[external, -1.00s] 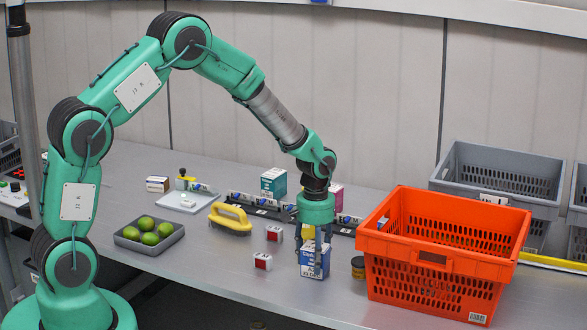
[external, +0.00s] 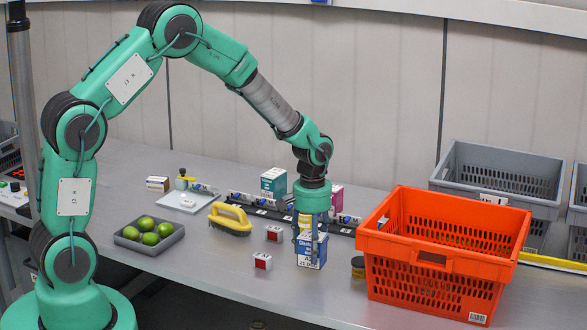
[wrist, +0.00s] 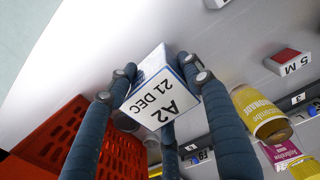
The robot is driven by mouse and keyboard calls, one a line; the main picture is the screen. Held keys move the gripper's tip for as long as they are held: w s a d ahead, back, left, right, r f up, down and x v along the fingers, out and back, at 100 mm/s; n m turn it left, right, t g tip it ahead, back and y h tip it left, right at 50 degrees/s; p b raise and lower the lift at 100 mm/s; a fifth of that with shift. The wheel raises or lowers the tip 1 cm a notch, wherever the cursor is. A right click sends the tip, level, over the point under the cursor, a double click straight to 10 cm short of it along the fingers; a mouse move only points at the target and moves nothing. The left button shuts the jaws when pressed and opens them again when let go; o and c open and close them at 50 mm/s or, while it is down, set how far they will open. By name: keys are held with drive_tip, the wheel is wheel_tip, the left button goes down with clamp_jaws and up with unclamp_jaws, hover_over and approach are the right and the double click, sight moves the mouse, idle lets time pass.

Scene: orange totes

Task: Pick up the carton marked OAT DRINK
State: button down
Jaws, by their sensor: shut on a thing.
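A blue and white carton (external: 311,251) is held at the right of the bench, left of the orange tote. My gripper (external: 312,238) points down with its fingers shut around the carton. The words OAT DRINK cannot be read on any carton, and the fingers hide part of the held one.
The orange tote (external: 440,258) stands close on the right, with a dark jar (external: 358,267) between. Small red and white boxes (external: 262,261), a yellow brush (external: 231,217) and a tray of limes (external: 150,245) lie left. A teal box (external: 273,182) stands behind.

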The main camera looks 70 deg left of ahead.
drive_tip(key=s+d, duration=0.2)
drive_tip(key=s, duration=0.5)
drive_tip(key=s+d+r+p, duration=0.1)
drive_tip(key=s+d, duration=0.1)
drive_tip(key=s, duration=0.5)
drive_tip(key=shift+d+r+p, duration=0.15)
drive_tip(key=shift+d+p, duration=0.1)
drive_tip(key=shift+p, duration=0.05)
